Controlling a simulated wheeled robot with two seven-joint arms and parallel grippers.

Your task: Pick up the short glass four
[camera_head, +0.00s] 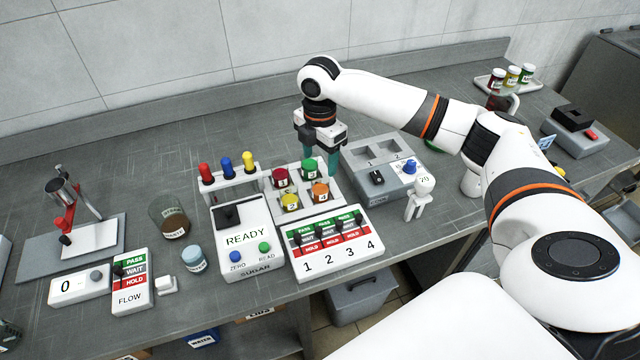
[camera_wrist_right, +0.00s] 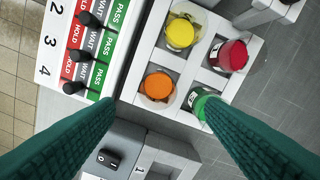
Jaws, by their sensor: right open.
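Several short glasses with coloured lids stand in a white square rack (camera_head: 338,205). The orange-lidded glass (camera_head: 320,191) seems to be marked 4 and sits at the rack's front right; it also shows in the right wrist view (camera_wrist_right: 158,88). The red (camera_head: 280,177), yellow (camera_head: 290,202) and green (camera_head: 310,168) ones fill the other places. My right gripper (camera_head: 318,158) is open above the rack's back right, pointing down and empty. In the right wrist view its teal fingers (camera_wrist_right: 160,112) are spread wide; one partly hides the green lid (camera_wrist_right: 200,102). My left gripper is out of view.
A PASS/WAIT/HOLD panel (camera_head: 333,254) stands in front of the rack, a sugar unit (camera_head: 247,262) to its left. A grey box with slots (camera_head: 397,191) is close on the right. Coloured-handled tools (camera_head: 226,166) stand behind left.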

